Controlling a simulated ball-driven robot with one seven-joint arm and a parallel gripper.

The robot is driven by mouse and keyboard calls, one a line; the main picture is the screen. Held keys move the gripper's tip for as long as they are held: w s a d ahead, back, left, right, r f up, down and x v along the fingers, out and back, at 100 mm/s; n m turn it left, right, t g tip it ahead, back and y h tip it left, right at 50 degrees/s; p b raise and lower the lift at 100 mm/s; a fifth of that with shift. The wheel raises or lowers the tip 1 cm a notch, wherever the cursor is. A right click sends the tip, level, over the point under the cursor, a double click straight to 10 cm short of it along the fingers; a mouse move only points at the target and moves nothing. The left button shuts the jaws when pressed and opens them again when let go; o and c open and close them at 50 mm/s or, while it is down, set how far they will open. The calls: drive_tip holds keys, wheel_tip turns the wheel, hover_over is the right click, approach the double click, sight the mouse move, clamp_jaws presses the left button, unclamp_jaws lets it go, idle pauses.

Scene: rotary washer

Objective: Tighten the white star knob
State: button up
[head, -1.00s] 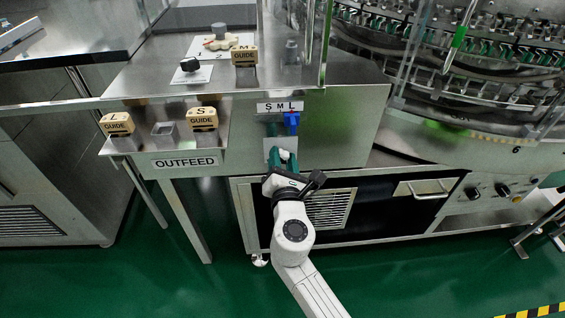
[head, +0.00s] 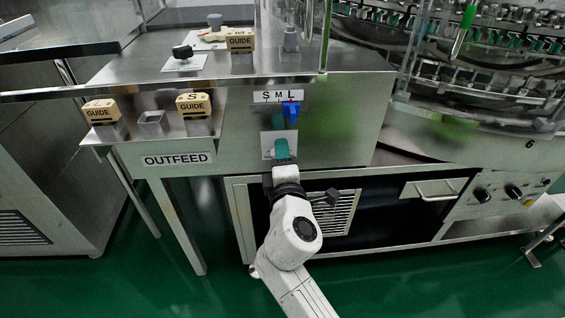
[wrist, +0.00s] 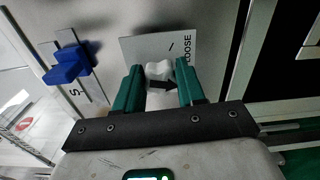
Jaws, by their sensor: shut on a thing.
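The white star knob (wrist: 159,71) sits on the front panel of the machine, in front of a pale plate (wrist: 146,48) marked "LOOSE". In the wrist view, the two green fingers of my gripper (wrist: 161,86) stand on either side of it and are shut on it. A dark arrow shape shows just below the knob, between the fingers. In the head view my gripper (head: 283,150) reaches the same plate (head: 268,138) below the "S M L" label, and it hides the knob there.
A blue pointer or handle (head: 291,110) sticks out just above my gripper; it also shows in the wrist view (wrist: 66,64). Guide blocks (head: 194,105) stand on the outfeed shelf to the left. Above, the steel table (head: 135,69) carries a black knob (head: 182,52) and another guide block (head: 240,40).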

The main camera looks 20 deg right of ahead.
drive_tip(key=shift+f+m+b, duration=0.15)
drive_tip(key=shift+m+b, duration=1.4)
drive_tip(key=shift+m, duration=0.75)
drive_tip(key=shift+f+m+b, duration=0.15)
drive_tip(key=shift+m+b, duration=1.35)
drive_tip(key=shift+m, duration=0.8)
drive_tip(key=o, duration=1.1)
drive_tip(key=shift+c, duration=0.2)
drive_tip(key=shift+r, duration=0.1)
drive_tip(key=p+v, duration=0.2)
drive_tip(key=v, duration=0.8)
drive_tip(key=shift+s+a, duration=0.15)
drive_tip(key=shift+s, duration=0.25)
